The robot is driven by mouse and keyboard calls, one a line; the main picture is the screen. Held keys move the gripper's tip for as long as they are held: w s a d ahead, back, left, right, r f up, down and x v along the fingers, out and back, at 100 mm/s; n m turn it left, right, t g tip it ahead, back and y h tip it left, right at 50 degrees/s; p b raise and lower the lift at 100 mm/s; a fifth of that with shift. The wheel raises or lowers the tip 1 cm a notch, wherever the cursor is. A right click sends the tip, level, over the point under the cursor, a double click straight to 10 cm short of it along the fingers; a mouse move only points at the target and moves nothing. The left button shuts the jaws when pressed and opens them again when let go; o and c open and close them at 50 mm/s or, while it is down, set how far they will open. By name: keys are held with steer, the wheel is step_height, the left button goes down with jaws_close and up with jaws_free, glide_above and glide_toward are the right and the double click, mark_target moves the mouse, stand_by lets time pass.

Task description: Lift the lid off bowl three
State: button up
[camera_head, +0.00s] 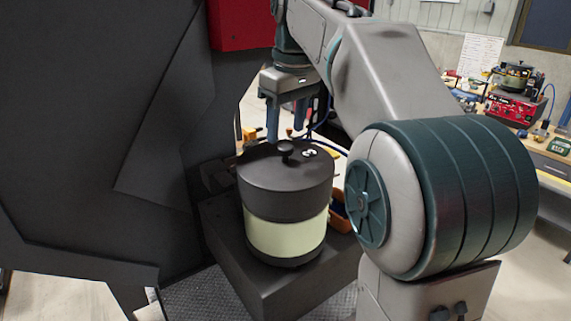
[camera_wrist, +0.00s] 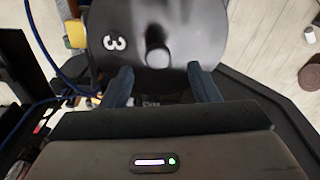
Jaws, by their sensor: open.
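Bowl three (camera_head: 286,236) is a pale yellow-green cylinder with a dark base, upright on a dark block. Its black lid (camera_head: 285,185) sits on top, with a round knob (camera_head: 286,148) in the middle and a white number mark (camera_head: 310,151). In the wrist view the lid (camera_wrist: 190,30) shows a white 3 (camera_wrist: 114,43), and the knob (camera_wrist: 157,54) lies ahead of my fingertips. My gripper (camera_head: 286,128) points down above the lid's far side. Its blue fingers are spread apart and empty in the wrist view (camera_wrist: 161,82), with the knob not between them.
A dark block (camera_head: 240,250) carries the bowl. A large dark machine panel (camera_head: 90,120) stands close on the left. An orange bin (camera_head: 338,215) is behind the bowl at right. Blue cables (camera_wrist: 47,55) run left of the lid. A workbench (camera_head: 540,150) stands at far right.

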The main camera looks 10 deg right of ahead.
mark_target(285, 147)
steer(key=shift+w+f+p, duration=0.15)
steer(key=shift+f+p, duration=0.1)
steer(key=shift+f, duration=1.15)
steer(key=shift+w+f+p, duration=0.15)
steer(key=shift+f+p, duration=0.1)
steer(key=shift+f, duration=1.15)
jaws_close()
